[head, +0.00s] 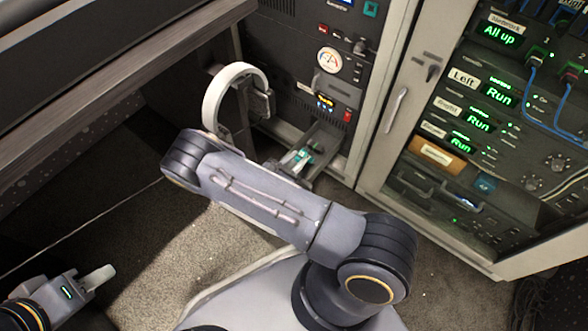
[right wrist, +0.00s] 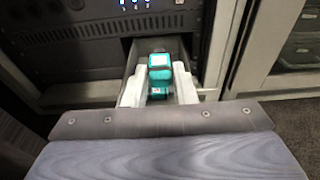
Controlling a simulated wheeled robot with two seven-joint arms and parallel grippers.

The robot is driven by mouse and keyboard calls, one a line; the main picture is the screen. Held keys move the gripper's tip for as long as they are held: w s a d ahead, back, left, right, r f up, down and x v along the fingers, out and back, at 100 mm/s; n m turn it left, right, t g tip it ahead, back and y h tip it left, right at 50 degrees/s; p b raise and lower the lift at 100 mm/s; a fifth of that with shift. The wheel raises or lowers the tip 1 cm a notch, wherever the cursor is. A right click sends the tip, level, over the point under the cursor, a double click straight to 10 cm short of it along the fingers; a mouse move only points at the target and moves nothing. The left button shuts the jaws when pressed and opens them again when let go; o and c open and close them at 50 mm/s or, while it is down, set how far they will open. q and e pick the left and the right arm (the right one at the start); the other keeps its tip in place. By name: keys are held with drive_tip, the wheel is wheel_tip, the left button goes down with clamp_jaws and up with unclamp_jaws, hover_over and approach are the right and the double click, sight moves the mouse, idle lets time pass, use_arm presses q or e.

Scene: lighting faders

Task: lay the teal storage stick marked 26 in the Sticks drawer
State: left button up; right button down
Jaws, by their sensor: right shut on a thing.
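The teal storage stick (right wrist: 160,72) is between the two pale fingers of my right gripper (right wrist: 160,80), which is shut on it. In the head view the teal stick (head: 301,155) shows just beyond my right forearm, which partly hides the gripper. The stick is over or within a narrow open drawer (head: 329,148) low in the rack; I cannot tell whether it touches the drawer floor. The number on the stick and the drawer's label are not readable. My left gripper (head: 97,278) is at the lower left, away from the drawer; its finger opening is unclear.
The dark rack (head: 290,50) stands behind the drawer. A pale cabinet (head: 400,95) with lit green "Run" displays and blue cables stands to the right. A wooden desk edge (head: 110,100) runs along the left. Carpet (head: 130,225) is clear at lower left.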

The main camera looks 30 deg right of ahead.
drive_tip(key=f+b, duration=0.1)
drive_tip(key=f, duration=0.1)
drive_tip(key=w+f+b, duration=0.1)
drive_tip(key=f, duration=0.1)
drive_tip(key=shift+f, duration=0.2)
drive_tip(key=shift+w, duration=0.1)
drive_tip(key=shift+f, duration=0.25)
